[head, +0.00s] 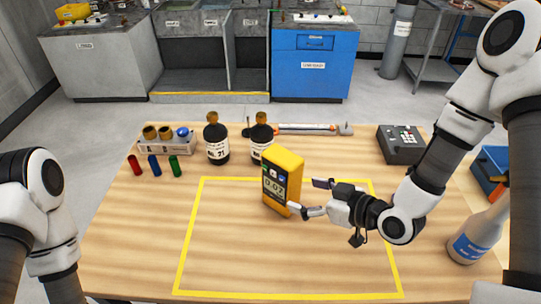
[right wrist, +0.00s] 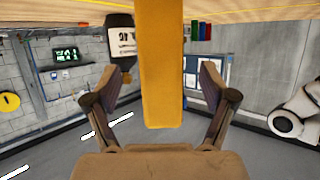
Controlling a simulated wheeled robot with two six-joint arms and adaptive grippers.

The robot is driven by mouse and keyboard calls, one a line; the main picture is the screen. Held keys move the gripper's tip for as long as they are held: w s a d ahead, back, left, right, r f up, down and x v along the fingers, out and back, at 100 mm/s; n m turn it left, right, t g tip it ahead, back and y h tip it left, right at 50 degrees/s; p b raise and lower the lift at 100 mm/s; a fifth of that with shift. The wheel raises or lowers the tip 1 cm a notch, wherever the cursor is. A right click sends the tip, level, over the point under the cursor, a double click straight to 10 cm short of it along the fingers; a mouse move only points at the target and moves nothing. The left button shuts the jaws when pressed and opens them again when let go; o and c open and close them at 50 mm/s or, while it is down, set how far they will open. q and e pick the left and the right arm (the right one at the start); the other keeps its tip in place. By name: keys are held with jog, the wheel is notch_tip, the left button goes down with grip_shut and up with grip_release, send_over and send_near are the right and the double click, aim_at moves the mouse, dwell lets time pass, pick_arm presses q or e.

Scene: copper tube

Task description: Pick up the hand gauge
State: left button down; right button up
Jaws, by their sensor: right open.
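The hand gauge (head: 281,180) is a yellow upright device with a dark display panel on its front. It stands on the wooden table, at the back edge of the yellow taped outline. My right gripper (head: 310,197) is open beside it, reaching in from the right with its fingertips close to its right side. In the right wrist view the yellow side of the gauge (right wrist: 161,70) lies between the two open fingers (right wrist: 163,85), with gaps on both sides. My left gripper is out of the head view; only part of my left arm shows.
Two dark bottles (head: 217,143) stand behind the gauge, one close to it. Small red, blue and green cylinders (head: 154,166) and a rack (head: 166,146) are at the back left. A grey box (head: 401,144) and a spray bottle (head: 478,236) are at the right. The taped area's front is clear.

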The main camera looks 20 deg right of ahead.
aim_at(281, 185)
jog(key=shift+w+f, duration=0.3)
jog(key=shift+w, duration=0.4)
jog(key=shift+w+a+f+b, duration=0.2)
jog(key=shift+a+b, duration=0.05)
jog(key=shift+b, duration=0.4)
jog(key=shift+a+r+b, duration=0.1)
jog(key=shift+a+b, duration=0.2)
jog(key=shift+s+a+r, duration=0.1)
jog(key=shift+a+r, duration=0.1)
jog(key=shift+a, duration=0.1)
jog(key=x, duration=0.2)
jog(key=p+x, duration=0.1)
jog(key=x, duration=0.2)
jog(key=shift+w+r, duration=0.15)
jog(key=shift+w, duration=0.25)
jog(key=shift+s, duration=0.15)
jog(key=shift+c, duration=1)
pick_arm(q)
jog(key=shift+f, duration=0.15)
pick_arm(e)
grip_shut()
